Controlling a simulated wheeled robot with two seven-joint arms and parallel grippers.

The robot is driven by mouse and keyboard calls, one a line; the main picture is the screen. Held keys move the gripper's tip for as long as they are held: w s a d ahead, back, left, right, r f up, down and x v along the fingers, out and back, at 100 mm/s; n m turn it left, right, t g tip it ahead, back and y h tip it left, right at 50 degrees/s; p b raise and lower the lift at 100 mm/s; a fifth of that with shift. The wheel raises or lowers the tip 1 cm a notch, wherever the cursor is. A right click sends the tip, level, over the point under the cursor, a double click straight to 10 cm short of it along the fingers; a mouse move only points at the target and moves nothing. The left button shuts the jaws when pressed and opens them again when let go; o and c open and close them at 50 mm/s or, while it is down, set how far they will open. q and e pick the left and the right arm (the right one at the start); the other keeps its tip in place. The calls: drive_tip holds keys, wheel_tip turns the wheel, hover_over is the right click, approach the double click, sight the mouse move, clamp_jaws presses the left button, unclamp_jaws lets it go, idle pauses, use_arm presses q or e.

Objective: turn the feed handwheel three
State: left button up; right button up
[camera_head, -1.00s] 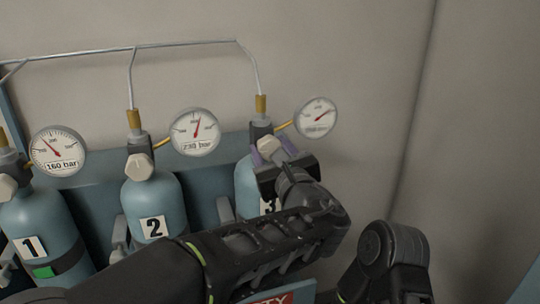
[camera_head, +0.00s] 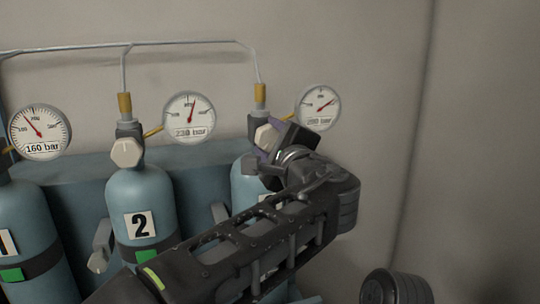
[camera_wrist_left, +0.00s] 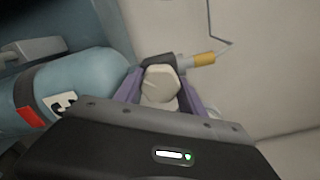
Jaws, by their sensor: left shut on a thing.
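The feed handwheel of cylinder three (camera_head: 264,136) is a pale knob on the valve at the right. It also shows in the left wrist view (camera_wrist_left: 160,84), between two purple fingers. My left gripper (camera_head: 269,146) is shut on this handwheel, with a finger on either side of it. Cylinder three (camera_head: 245,185) is blue and mostly behind my gripper and arm. In the left wrist view its body (camera_wrist_left: 85,75) carries a "3" label and a red tag (camera_wrist_left: 30,117). Its gauge (camera_head: 317,106) stands just beyond the gripper. My right gripper is out of view.
Cylinder two (camera_head: 140,200) with its own handwheel (camera_head: 127,152) and gauge reading 230 bar (camera_head: 190,118) stands to the left. Cylinder one (camera_head: 18,215) is at the left edge. A thin pipe (camera_head: 180,43) runs above. The wall at the right is bare.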

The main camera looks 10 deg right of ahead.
use_arm(q)
drive_tip(key=n+b, duration=0.2)
drive_tip(key=n, duration=0.1)
drive_tip(key=n+b, duration=0.1)
drive_tip(key=shift+f+n+b, duration=0.25)
drive_tip(key=shift+n+b, duration=0.05)
drive_tip(key=shift+n, duration=0.1)
drive_tip(key=n+b, duration=0.3)
drive_tip(key=n, duration=0.2)
drive_tip(key=n+b, duration=0.2)
drive_tip(key=n, duration=0.3)
drive_tip(key=shift+r+n+b, duration=0.1)
drive_tip(key=shift+n+b, duration=0.25)
drive_tip(key=shift+n, duration=0.05)
drive_tip(key=n+b, duration=0.1)
drive_tip(key=n, duration=0.4)
drive_tip(key=shift+b, duration=0.3)
drive_tip(key=n+b, duration=0.1)
drive_tip(key=n, duration=0.4)
drive_tip(key=shift+n, duration=0.4)
drive_tip(key=n, duration=1.2)
drive_tip(key=shift+n, duration=0.4)
drive_tip(key=n, duration=0.5)
drive_tip(key=shift+n, duration=0.4)
